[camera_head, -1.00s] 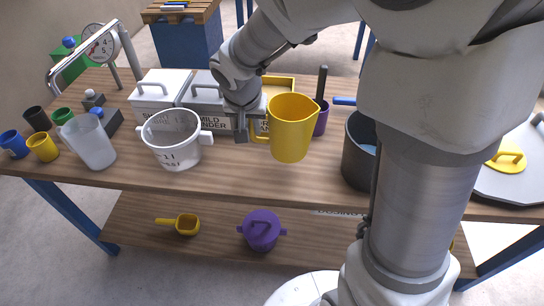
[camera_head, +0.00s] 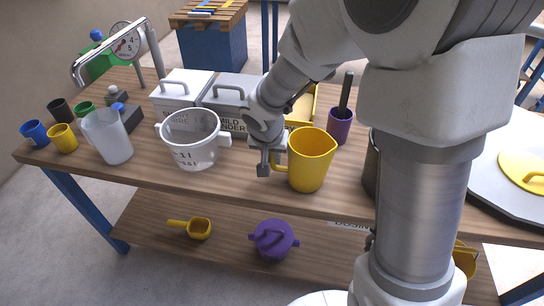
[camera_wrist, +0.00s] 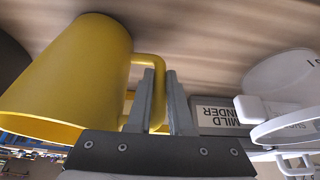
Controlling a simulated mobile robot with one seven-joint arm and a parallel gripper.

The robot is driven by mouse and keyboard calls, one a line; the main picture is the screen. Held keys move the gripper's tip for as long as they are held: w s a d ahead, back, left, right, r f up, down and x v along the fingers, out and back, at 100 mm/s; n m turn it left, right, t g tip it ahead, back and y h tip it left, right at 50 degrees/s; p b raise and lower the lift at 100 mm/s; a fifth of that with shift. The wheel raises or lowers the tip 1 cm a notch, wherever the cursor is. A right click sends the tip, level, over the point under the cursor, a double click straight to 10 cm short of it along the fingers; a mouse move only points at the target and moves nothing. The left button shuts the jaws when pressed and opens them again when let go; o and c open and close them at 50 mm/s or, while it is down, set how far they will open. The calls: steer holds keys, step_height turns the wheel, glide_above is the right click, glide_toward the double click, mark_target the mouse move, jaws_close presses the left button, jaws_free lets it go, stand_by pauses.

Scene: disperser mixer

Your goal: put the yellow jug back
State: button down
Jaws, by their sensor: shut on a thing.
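The yellow jug (camera_head: 312,162) is upright over the front middle of the wooden table (camera_head: 240,187). I cannot tell whether its base touches the tabletop. My gripper (camera_head: 265,165) is at the jug's left side, shut on its handle. In the wrist view, the jug (camera_wrist: 75,75) fills the left part, and the gripper's fingers (camera_wrist: 160,100) close around its handle. Part of the handle is hidden behind the fingers.
A white two-handled pot (camera_head: 192,140) stands left of my gripper. Lidded grey boxes (camera_head: 232,105) are behind it. A purple cup (camera_head: 340,127) holding a dark tool stands behind the jug. A dark pot (camera_head: 371,165) is to the right, partly hidden by my arm.

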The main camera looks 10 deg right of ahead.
steer(key=c, duration=0.8)
jaws_free()
steer(key=p+v, duration=0.4)
steer(key=v, duration=0.8)
steer(key=s+d+r+n, duration=0.1)
steer(key=s+d+r, duration=0.2)
steer(key=s, duration=0.2)
steer(key=s+d+r+n+t+y, duration=0.1)
steer(key=s+d+r, duration=0.2)
steer(key=s, duration=0.3)
steer(key=s+d+r+n, duration=0.1)
steer(key=s+d+r, duration=0.2)
steer(key=s+r, duration=0.1)
steer(key=shift+s+r+n, duration=0.1)
steer(key=shift+s+n, duration=0.2)
steer(key=shift+s, duration=0.5)
